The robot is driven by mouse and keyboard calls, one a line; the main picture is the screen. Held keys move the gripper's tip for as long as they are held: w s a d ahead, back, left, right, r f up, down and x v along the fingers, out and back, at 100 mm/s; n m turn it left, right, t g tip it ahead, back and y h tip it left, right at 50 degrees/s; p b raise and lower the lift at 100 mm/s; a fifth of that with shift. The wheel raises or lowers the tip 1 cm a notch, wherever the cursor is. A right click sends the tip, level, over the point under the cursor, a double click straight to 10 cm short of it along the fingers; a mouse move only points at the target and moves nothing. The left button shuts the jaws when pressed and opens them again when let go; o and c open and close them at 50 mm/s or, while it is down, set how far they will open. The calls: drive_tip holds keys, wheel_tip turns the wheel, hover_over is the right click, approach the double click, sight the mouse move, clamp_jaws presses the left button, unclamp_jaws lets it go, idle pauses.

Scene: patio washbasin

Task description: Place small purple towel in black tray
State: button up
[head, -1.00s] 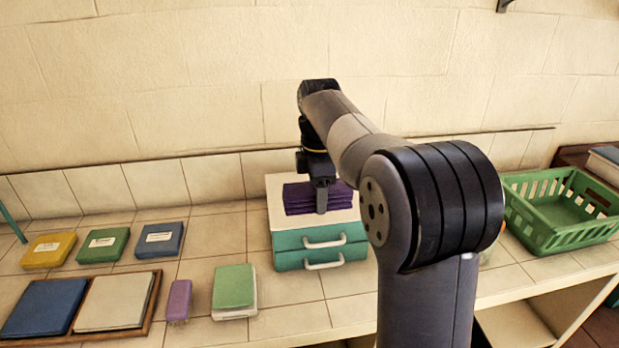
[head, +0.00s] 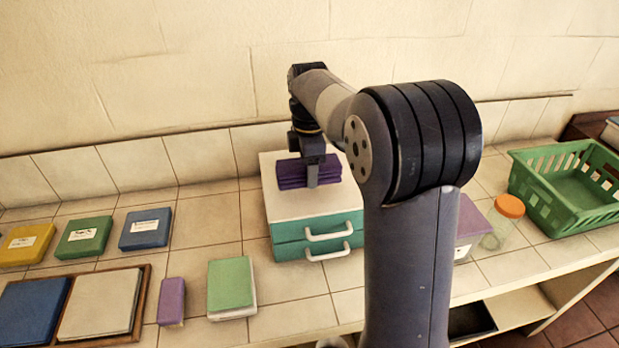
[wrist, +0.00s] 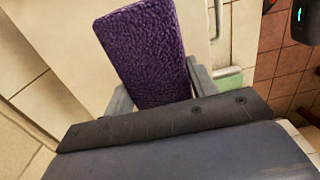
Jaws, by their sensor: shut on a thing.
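The small purple towel (head: 290,179) is a folded stack over the white top of the drawer box. My gripper (head: 312,181) is shut on it from above. In the wrist view, the towel (wrist: 146,50) sticks out between the two fingers (wrist: 160,92). I cannot tell whether the towel touches the white top. A black, flat thing (head: 470,321), which looks like the black tray, lies low on the shelf under the counter at the lower right. My arm hides part of it.
The drawer box (head: 290,241) has two green drawers with white handles. A green basket (head: 565,190) and an orange-lidded jar (head: 509,207) stand right.

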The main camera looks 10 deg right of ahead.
drive_tip(key=shift+f, duration=1.85)
drive_tip(key=shift+f, duration=0.2)
drive_tip(key=o, duration=1.1)
drive_tip(key=shift+r, duration=0.1)
